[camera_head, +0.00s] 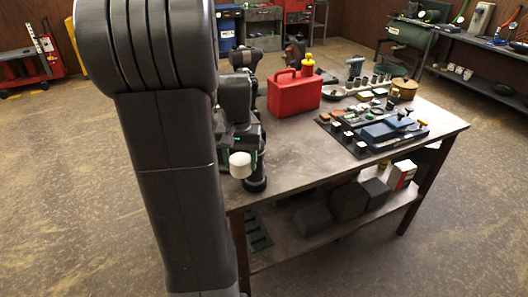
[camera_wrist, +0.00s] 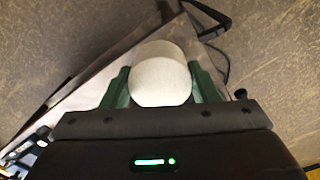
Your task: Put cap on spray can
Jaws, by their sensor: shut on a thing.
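The white cap (camera_head: 240,164) is a short pale cylinder at the near left corner of the workbench. My gripper (camera_head: 238,150) is shut on it. In the wrist view, the cap (camera_wrist: 160,84) sits between the two green fingers of my gripper (camera_wrist: 159,76), its round end facing the camera. My arm covers much of the left of the head view. I cannot make out a spray can for certain in either view; a dark round shape beside the cap could be part of my wrist or something else.
The wooden workbench (camera_head: 300,172) holds a red jerry can (camera_head: 294,93), a dark tray with a blue block (camera_head: 392,131), and several small parts. Boxes (camera_head: 349,201) stand on its lower shelf. The bench's near left top is mostly clear. Open floor (camera_head: 455,215) lies to the right.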

